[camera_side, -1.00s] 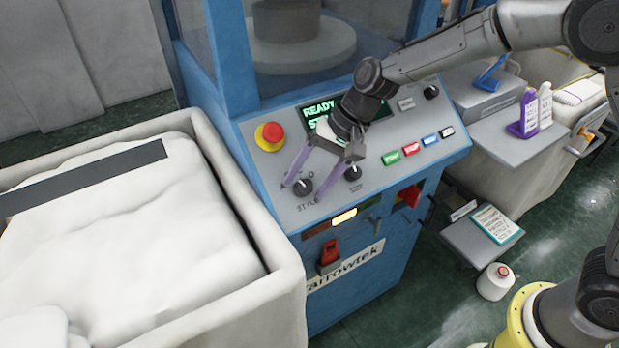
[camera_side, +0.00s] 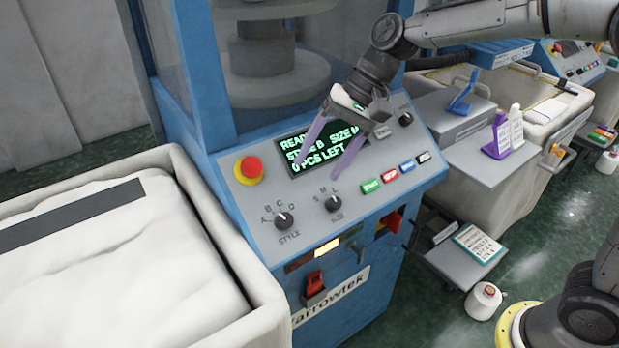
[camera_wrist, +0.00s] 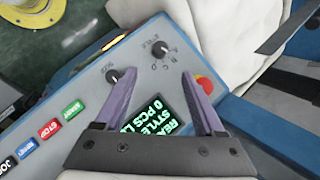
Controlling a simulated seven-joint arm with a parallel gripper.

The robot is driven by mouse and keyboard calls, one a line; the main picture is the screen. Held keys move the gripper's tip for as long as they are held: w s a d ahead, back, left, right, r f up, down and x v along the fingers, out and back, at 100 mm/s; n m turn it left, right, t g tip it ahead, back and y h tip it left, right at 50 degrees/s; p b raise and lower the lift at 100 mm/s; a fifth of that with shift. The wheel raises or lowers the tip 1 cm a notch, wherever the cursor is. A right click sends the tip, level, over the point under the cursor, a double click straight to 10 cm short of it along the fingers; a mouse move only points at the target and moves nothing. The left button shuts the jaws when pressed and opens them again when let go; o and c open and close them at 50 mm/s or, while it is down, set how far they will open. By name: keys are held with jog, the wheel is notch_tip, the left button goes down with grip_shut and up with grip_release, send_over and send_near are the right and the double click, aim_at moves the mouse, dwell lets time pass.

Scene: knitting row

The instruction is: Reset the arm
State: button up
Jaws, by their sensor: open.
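My gripper (camera_side: 333,146) is open and empty, with two purple fingers. It is above the blue machine's sloped control panel (camera_side: 262,212), partly in front of the display (camera_side: 300,150), which reads READY, STYLE B and 0 PCS LEFT. In the wrist view the fingers (camera_wrist: 155,98) frame the display (camera_wrist: 168,120). The STYLE knob (camera_side: 284,221) and a second knob (camera_side: 333,203), marked S, M, L, stand free below the gripper. A red emergency button (camera_side: 249,168) is at the panel's left. Green START (camera_side: 371,187), red STOP (camera_side: 390,176) and further buttons are at the right.
A large pale bin (camera_side: 230,262) stands at the left. Below the panel are a lit yellow window (camera_side: 325,249) and a red switch (camera_side: 315,283). At the right, a side table (camera_side: 490,160) holds bottles (camera_side: 500,135). A white cone (camera_side: 484,300) is on the floor.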

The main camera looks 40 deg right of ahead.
jog(key=shift+s+d+r, duration=0.1)
jog(key=shift+d+r, duration=0.15)
jog(key=shift+r, duration=0.25)
jog(key=shift+d, duration=0.1)
jog(key=s+d+r+t+h, duration=0.1)
jog(key=s+d+r+t, duration=0.2)
jog(key=s+d+r, duration=0.45)
jog(key=s+d+f+n+h, duration=0.2)
jog(key=s+d+f+n, duration=0.1)
jog(key=s, duration=0.6)
jog(key=s+d+f+n+h, duration=0.2)
jog(key=s+d+f, duration=0.3)
jog(key=s, duration=0.4)
jog(key=shift+d+f+n+t, duration=0.15)
jog(key=shift+d+n+t, duration=0.3)
jog(key=shift+n, duration=0.45)
jog(key=shift+s, duration=0.1)
jog(key=shift+c, duration=0.3)
